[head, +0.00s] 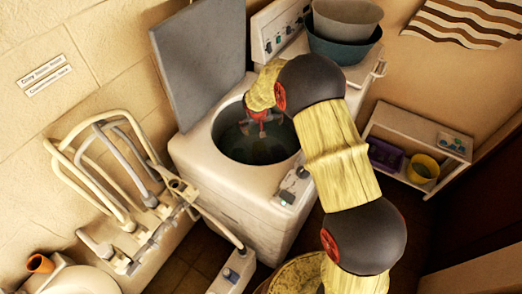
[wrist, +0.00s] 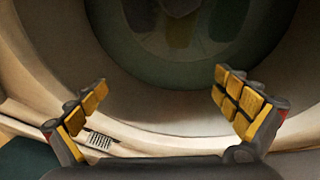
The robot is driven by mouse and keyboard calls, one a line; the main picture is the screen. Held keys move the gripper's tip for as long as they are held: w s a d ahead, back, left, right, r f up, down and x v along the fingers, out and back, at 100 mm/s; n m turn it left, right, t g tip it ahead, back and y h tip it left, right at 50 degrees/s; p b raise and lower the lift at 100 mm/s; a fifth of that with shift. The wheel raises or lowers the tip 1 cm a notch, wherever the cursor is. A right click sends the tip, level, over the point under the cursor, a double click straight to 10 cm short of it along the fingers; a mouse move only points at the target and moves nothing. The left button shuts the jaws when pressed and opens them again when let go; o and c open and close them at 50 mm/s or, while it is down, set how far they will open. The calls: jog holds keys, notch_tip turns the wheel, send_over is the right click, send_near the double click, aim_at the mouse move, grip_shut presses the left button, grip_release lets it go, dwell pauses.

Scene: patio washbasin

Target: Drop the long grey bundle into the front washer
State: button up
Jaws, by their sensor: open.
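The front washer (head: 195,155) is a white top-loader with its grey lid (head: 203,60) standing open. Its round tub opening is dark inside. My gripper (head: 252,130) is over and partly in this opening. In the wrist view my gripper (wrist: 161,80) has its two yellow-padded fingers wide apart, with nothing between them. The washer's pale tub rim (wrist: 150,112) curves behind the fingers, with the dark tub interior (wrist: 180,60) beyond. Dim patches show deep inside, too dark to name. I cannot make out a long grey bundle in either view.
A second white appliance (head: 262,32) stands behind, with stacked grey and blue-green basins (head: 345,42) on top. At right a low white shelf (head: 405,118) holds a purple crate (head: 385,154) and a yellow bucket (head: 424,167). Bent pipes (head: 85,150) stand at left.

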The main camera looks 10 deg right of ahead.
jog(key=v, duration=1.1)
jog(key=shift+s+r, duration=0.2)
jog(key=shift+r, duration=0.15)
jog(key=shift+a, duration=0.1)
jog(key=s+f+n+g, duration=0.2)
jog(key=s, duration=0.6)
jog(key=s+d+r+t+y+b, duration=0.1)
jog(key=s+r+b, duration=0.3)
jog(key=s, duration=1.1)
jog(key=s+d+r+m+t+y+b, duration=0.1)
jog(key=s+r+b, duration=0.4)
jog(key=s+r, duration=0.5)
jog(key=s+t, duration=0.1)
jog(key=s, duration=0.4)
jog(key=shift+d+m, duration=0.3)
jog(key=shift+d, duration=0.05)
jog(key=shift+r, duration=0.15)
